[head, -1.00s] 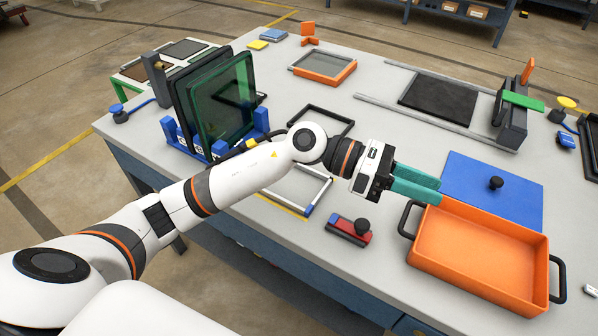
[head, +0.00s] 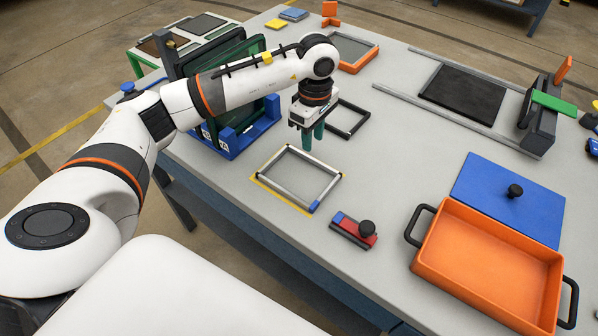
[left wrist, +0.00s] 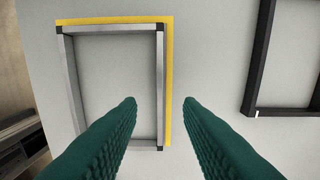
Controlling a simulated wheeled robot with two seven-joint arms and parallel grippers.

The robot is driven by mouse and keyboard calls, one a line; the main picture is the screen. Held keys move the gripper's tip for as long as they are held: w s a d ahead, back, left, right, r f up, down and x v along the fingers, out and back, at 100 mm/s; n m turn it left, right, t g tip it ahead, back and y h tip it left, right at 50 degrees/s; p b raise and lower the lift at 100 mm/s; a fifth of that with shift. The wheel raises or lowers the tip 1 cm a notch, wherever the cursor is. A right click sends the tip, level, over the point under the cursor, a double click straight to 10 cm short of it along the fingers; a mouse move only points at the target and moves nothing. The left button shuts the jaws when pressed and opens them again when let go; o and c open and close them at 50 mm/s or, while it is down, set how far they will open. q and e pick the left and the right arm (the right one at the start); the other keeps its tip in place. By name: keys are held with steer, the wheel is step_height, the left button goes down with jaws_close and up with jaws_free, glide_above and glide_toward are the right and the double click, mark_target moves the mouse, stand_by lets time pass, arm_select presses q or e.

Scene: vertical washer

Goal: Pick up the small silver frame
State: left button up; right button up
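The small silver frame (head: 291,202) lies flat inside a yellow outline on the table, with dark corners and one blue corner. It also shows in the left wrist view (left wrist: 160,85), left of centre. My left gripper (head: 313,142) points down just behind the frame's far side in the head view. The gripper appears to be above the table. My right gripper is not in view.
A black frame (head: 352,131) lies beside the gripper. A rack with dark green panels (head: 240,120) stands left. A red and blue block with a black knob (head: 354,229), an orange tray (head: 490,262) and a blue lid (head: 508,195) lie right.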

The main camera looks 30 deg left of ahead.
mark_target(313, 158)
arm_select(q)
steer(key=shift+d+f+p, duration=0.15)
steer(key=shift+f+p, duration=0.55)
steer(key=shift+f, duration=2.25)
jaws_close()
